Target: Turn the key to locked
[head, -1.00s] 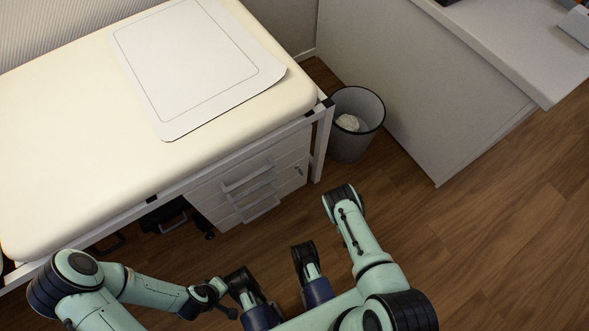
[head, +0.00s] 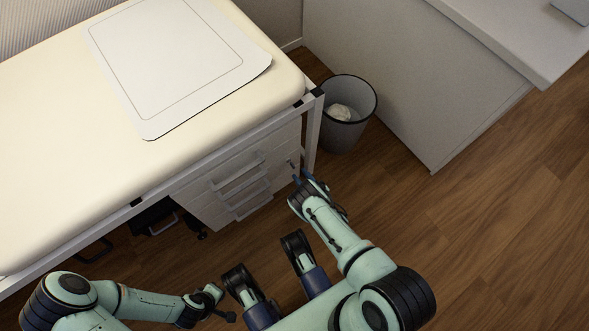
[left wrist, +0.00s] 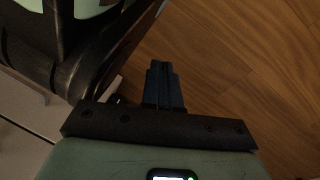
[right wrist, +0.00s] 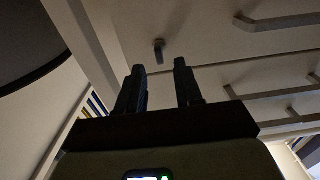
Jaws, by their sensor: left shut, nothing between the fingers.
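The key (head: 291,165) is a small dark piece on the upper right of the drawer unit's front (head: 235,165). In the right wrist view the key (right wrist: 159,50) stands out from the pale front, just beyond the gap between my fingers. My right gripper (head: 303,176) is close to the key and open; its two dark fingers (right wrist: 159,64) are apart with nothing between them. I cannot tell the key's exact angle. My left gripper is shut and empty in the left wrist view (left wrist: 163,66), over the floor, away from the drawers.
A padded bench (head: 60,150) with a white sheet (head: 170,60) on it stands over the drawers. Its metal leg (head: 313,135) is just right of the key. A waste bin (head: 345,125) stands beside it. Drawer handles (head: 240,170) project at left. The floor at right is clear.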

